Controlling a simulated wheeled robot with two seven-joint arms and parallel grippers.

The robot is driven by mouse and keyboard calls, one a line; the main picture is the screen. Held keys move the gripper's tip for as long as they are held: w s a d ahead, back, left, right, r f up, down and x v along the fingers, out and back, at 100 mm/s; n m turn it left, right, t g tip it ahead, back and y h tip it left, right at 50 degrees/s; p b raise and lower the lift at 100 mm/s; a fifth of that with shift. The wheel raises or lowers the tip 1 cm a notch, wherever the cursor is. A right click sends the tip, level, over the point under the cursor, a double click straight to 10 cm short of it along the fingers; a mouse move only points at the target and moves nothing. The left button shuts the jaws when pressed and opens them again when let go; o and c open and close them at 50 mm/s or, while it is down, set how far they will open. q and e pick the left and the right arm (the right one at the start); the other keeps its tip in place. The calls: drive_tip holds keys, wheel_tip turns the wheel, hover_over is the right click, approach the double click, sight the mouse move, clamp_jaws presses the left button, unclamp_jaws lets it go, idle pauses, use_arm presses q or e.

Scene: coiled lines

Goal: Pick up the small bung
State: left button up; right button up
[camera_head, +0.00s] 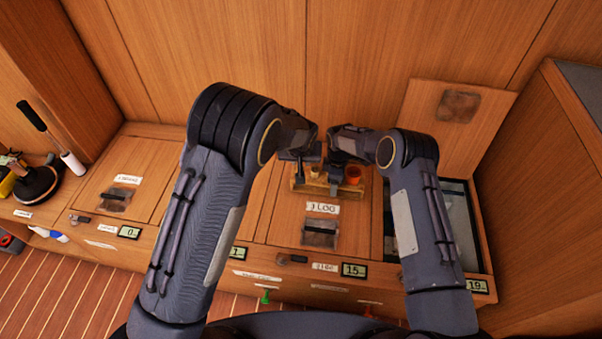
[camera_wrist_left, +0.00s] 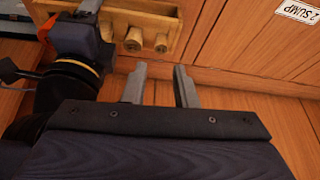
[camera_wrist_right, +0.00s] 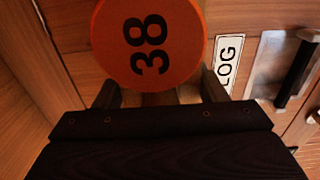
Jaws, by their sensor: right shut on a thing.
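A wooden rack (camera_head: 300,187) stands on the bench by the back wall and shows in the left wrist view (camera_wrist_left: 172,20). Tan bungs of different sizes sit in it; the smallest-looking one (camera_wrist_left: 160,43) is beside a larger one (camera_wrist_left: 133,42). My right gripper (camera_wrist_right: 160,98) is shut on an orange bung (camera_wrist_right: 148,40) whose round top is marked 38. This bung also shows at the rack's right end in the head view (camera_head: 353,174); I cannot tell whether it is clear of the rack. My left gripper (camera_wrist_left: 160,80) is open and empty, close to the rack.
Lidded lockers run along the bench, one labelled LOG (camera_head: 322,208). At the right, an open locker (camera_head: 455,225) has its lid (camera_head: 450,120) raised against the wall. A tall wooden cabinet (camera_head: 540,170) bounds the right side. A coiled line (camera_head: 35,183) lies far left.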

use_arm(q)
drive_tip(key=shift+n, duration=0.6)
drive_tip(key=x, duration=1.1)
drive_tip(key=shift+w+a, duration=0.1)
drive_tip(key=shift+w, duration=0.35)
drive_tip(key=shift+c, duration=0.3)
clamp_jaws()
